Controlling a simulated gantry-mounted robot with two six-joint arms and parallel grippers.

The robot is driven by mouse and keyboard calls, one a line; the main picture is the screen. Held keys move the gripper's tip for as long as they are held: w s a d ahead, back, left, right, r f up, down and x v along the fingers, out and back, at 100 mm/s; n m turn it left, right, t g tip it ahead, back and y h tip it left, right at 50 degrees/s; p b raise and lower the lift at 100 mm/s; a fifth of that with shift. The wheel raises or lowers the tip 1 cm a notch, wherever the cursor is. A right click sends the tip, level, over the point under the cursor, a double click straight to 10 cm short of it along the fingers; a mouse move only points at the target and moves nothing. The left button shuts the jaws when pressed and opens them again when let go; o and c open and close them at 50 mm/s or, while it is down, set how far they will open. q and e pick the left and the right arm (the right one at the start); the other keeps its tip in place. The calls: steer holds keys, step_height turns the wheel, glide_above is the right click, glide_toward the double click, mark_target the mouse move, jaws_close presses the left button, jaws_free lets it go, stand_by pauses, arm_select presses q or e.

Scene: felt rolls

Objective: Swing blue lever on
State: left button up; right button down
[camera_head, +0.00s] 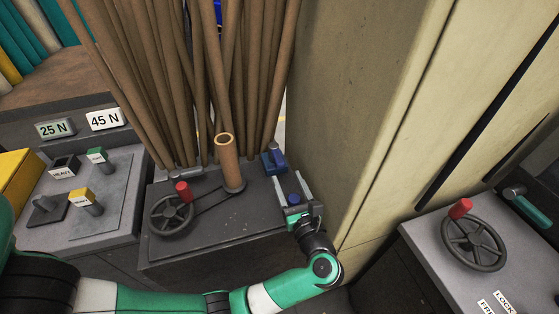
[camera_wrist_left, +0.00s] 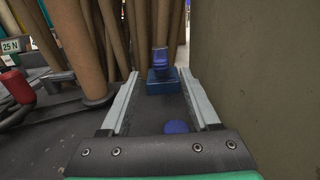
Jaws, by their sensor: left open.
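The blue lever's base (camera_head: 274,159) sits at the back right corner of the dark bench top, against the tall cabinet. A round blue knob (camera_head: 294,200) shows lower down, between the fingers of my left gripper (camera_head: 291,182). In the left wrist view the blue base (camera_wrist_left: 162,82) lies straight ahead near the fingertips, and the knob (camera_wrist_left: 176,127) is close to the palm. The fingers stand apart on either side of the knob, with gaps. Any link between knob and base cannot be made out. My right gripper is not in view.
A brown tube (camera_head: 229,165) stands upright on the bench beside a handwheel (camera_head: 172,215) with a red knob. Several brown rolls (camera_head: 160,80) lean behind. The cabinet wall (camera_head: 350,110) rises close on the right. Another handwheel (camera_head: 474,243) stands far right.

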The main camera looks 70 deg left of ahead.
mark_target(275, 150)
arm_select(q)
steer(key=a, duration=0.3)
steer(key=w+a+b, duration=0.1)
steer(key=a, duration=0.3)
steer(key=a+b, duration=0.1)
steer(key=a, duration=0.3)
steer(key=shift+w+a+r, duration=0.1)
steer(key=shift+w+a, duration=0.15)
steer(key=shift+w, duration=0.05)
jaws_close()
stand_by(0.9)
